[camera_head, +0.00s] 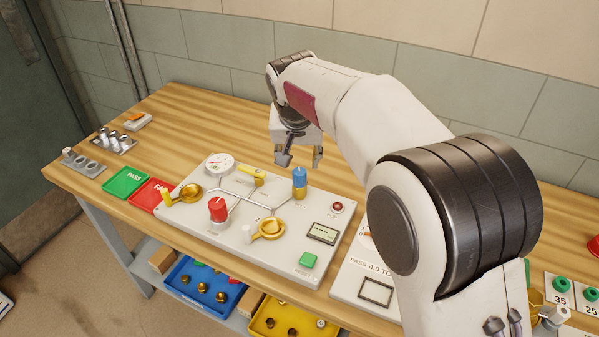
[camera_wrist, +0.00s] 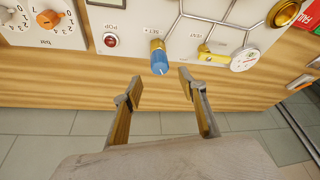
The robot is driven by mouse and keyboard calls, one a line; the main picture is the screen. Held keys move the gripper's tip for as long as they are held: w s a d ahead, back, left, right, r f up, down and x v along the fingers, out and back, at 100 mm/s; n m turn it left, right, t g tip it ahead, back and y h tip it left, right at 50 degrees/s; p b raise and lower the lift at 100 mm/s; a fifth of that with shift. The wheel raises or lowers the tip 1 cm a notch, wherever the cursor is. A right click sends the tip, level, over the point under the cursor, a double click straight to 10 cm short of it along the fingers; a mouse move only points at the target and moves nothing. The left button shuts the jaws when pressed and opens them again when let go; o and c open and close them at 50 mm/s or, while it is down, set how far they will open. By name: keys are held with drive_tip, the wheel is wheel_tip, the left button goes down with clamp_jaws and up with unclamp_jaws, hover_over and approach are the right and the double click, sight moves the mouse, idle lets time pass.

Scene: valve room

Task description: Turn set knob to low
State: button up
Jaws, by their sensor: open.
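The set knob is a blue cylinder with a white line on it and a brass-coloured base (camera_head: 299,178). It stands on the right part of the pale valve panel (camera_head: 240,250). In the wrist view the blue knob (camera_wrist: 159,62) sits beside the printed word SET, just beyond and between my fingertips. My gripper (camera_head: 300,159) is open and empty, behind and above the knob in the head view. In the wrist view my gripper (camera_wrist: 159,84) shows both fingers apart, with the knob not touched. No "low" mark by the knob is readable.
The wooden bench behind the panel is clear.

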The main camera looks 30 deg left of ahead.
sight(299, 171)
drive_tip(key=shift+f, duration=0.1)
drive_tip(key=shift+x, duration=3.8)
drive_tip(key=c, duration=1.1)
